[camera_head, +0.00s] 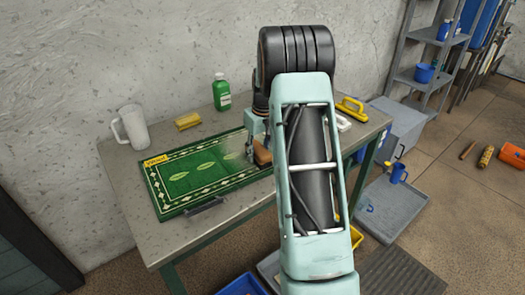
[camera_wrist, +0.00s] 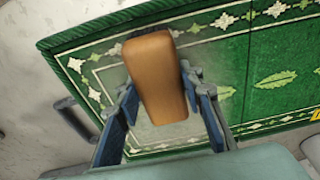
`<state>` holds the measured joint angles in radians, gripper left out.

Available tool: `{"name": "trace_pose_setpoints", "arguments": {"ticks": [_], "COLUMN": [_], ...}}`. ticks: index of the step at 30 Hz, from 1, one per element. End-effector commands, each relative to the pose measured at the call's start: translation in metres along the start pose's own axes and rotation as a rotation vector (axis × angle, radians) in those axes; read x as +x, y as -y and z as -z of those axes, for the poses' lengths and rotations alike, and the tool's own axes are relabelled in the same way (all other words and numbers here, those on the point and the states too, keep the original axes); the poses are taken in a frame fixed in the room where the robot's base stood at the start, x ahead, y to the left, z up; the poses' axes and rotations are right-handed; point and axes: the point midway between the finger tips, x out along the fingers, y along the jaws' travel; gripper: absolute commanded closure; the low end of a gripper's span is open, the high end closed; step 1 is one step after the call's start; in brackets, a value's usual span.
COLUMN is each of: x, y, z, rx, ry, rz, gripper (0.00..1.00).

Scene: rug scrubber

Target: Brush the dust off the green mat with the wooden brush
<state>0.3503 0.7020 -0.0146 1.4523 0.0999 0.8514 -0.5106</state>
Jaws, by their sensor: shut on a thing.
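The green mat (camera_head: 215,177) lies flat on the grey table, with a pale patterned border and leaf shapes; it also fills much of the wrist view (camera_wrist: 215,70). My gripper (camera_head: 257,143) is over the mat's right end. In the wrist view my gripper (camera_wrist: 160,92) is shut on the wooden brush (camera_wrist: 157,75), with a finger on each side of its brown block. The brush (camera_head: 263,154) is partly hidden by my arm in the head view. A greyish dust patch (camera_wrist: 144,132) shows on the mat around the brush.
On the table (camera_head: 160,245) stand a pale mug (camera_head: 133,126), a yellow sponge (camera_head: 187,121) and a green bottle (camera_head: 221,92) behind the mat. A yellow-handled brush (camera_head: 351,108) lies at the right. A dark handle (camera_head: 205,206) lies at the mat's front edge.

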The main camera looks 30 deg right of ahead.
Motion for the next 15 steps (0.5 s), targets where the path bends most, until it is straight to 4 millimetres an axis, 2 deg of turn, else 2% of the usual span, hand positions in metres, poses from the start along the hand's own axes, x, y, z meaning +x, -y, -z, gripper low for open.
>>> {"name": "trace_pose_setpoints", "arguments": {"ticks": [7,15], "x": [0.004,0.005], "y": [0.029,0.042], "z": [-0.001,-0.002], "rx": [-0.003,-0.001], "ry": [0.003,0.004], "rz": [0.003,0.005], "gripper": [0.96,0.96]}}
